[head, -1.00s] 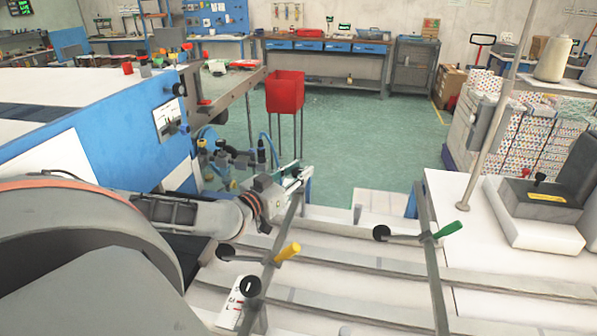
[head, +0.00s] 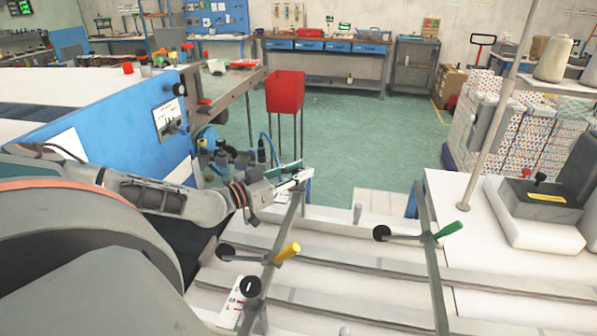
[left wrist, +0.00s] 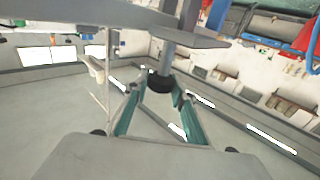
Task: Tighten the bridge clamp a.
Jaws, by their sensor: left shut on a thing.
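Two grey bars cross the white rails in the head view. The left bar (head: 272,255) carries a yellow-handled lever (head: 287,252); the right bar (head: 432,262) carries a green-handled lever (head: 447,230). No label shows which is bridge clamp a. My left gripper (head: 291,182) is at the far end of the left bar. In the left wrist view, its fingers (left wrist: 160,88) close in on a black round knob (left wrist: 160,81) below a flat grey plate (left wrist: 170,38). The exact contact is partly hidden. My right gripper is out of view.
A blue machine (head: 150,120) stands on the left, with hoses and fittings near my left wrist. A red bin on legs (head: 285,92) stands beyond the gripper. A pole (head: 495,120) rises from the white table on the right. Green floor lies open behind.

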